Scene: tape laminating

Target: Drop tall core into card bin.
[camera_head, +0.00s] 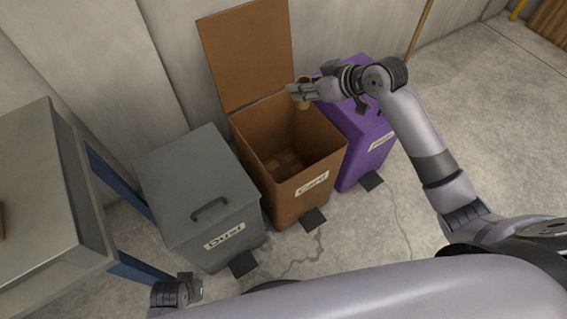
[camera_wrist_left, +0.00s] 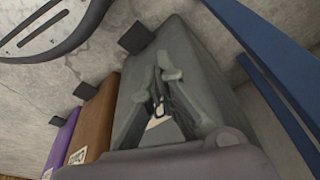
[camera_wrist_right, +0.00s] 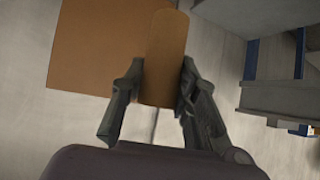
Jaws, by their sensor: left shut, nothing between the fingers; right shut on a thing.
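The tall core is a brown cardboard tube; in the right wrist view the core (camera_wrist_right: 164,58) stands between the two fingers of my right gripper (camera_wrist_right: 158,92), which is shut on it. In the head view my right gripper (camera_head: 301,92) is above the back right part of the card bin (camera_head: 301,196), and only bits of the core show around the fingers. The card bin is brown, labelled "Card", with its lid (camera_head: 247,52) up and its inside open to view. My left gripper is shut and empty in the left wrist view (camera_wrist_left: 160,95), in front of the grey bin.
A grey bin (camera_head: 195,178) labelled "Dust" with a closed lid stands left of the card bin. A purple bin (camera_head: 372,140) stands to its right, its label partly hidden. A grey table (camera_head: 78,200) with blue legs is at the left. Black pedals stick out in front of the bins.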

